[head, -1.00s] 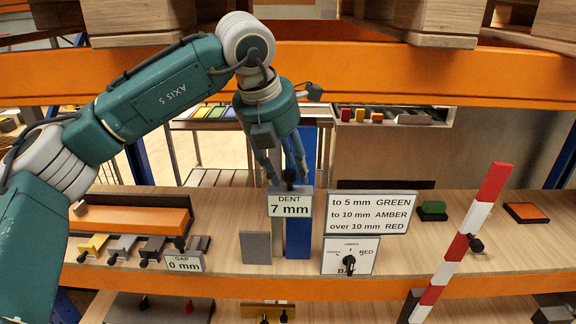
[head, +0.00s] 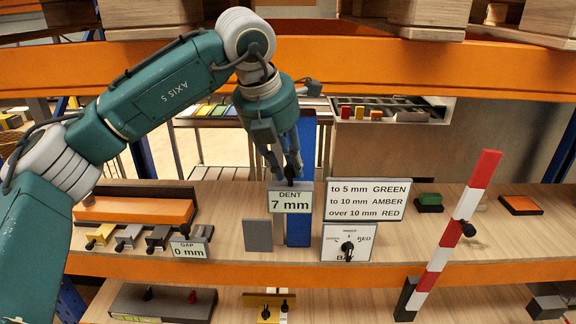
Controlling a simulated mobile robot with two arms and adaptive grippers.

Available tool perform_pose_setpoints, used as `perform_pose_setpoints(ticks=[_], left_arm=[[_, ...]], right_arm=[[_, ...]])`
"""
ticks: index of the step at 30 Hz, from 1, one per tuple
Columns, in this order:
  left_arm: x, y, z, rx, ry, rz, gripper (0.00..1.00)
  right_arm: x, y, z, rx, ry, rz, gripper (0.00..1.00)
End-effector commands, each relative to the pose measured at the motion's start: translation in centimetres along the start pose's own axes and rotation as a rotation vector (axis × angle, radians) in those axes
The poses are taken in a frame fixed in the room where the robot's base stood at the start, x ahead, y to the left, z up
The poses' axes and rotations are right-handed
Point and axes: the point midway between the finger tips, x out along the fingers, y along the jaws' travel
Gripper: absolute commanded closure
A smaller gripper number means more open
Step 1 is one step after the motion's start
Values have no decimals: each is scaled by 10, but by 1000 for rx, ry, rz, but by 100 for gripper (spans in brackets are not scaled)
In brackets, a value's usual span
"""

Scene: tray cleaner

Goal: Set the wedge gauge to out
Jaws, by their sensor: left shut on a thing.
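My left gripper (head: 289,166) points down in the middle of the head view, shut on a small black knob (head: 290,174) just above the sign "DENT 7 mm" (head: 290,201). A blue upright (head: 300,231) and a grey plate (head: 258,236) stand behind and beside this sign. At the left, a sign "GAP 0 mm" (head: 190,249) stands by a row of small yellow and grey blocks with black knobs. I cannot tell which of these parts is the wedge gauge, and no "out" mark is legible. My right gripper is not in view.
A limits board (head: 368,201) and a dial panel (head: 349,243) with a black knob stand right of the dent sign. A red-and-white striped bar (head: 456,230) leans at the right. An orange beam (head: 400,76) crosses above. Bare shelf shows between the signs.

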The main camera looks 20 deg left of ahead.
Motion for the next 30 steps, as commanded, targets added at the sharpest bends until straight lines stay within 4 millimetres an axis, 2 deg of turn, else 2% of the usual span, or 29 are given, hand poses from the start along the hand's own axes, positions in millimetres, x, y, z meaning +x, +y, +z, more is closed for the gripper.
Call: perform_pose_setpoints(ticks=[1, 4, 5, 6, 7, 12, 19, 23, 30], left_arm=[[-3, -10, -3, 20, 9, -17, 100], [-2, -10, -3, 21, 8, -17, 100], [-2, -10, -3, 21, 8, -17, 70], [-2, -10, -3, 21, 9, -16, 62], [-2, -10, -3, 20, 8, -16, 60], [-2, -8, -2, 17, 7, -14, 60], [-12, -7, -1, 15, 4, -12, 60], [-34, -8, -1, 16, 2, -13, 60], [-86, -10, -1, 18, 3, -12, 60]], right_arm=[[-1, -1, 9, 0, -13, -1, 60], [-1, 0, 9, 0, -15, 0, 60], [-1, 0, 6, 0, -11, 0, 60], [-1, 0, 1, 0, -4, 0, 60], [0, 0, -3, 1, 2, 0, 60], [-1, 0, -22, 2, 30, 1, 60], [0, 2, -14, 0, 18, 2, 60], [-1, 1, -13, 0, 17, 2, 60], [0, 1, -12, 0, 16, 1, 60]])
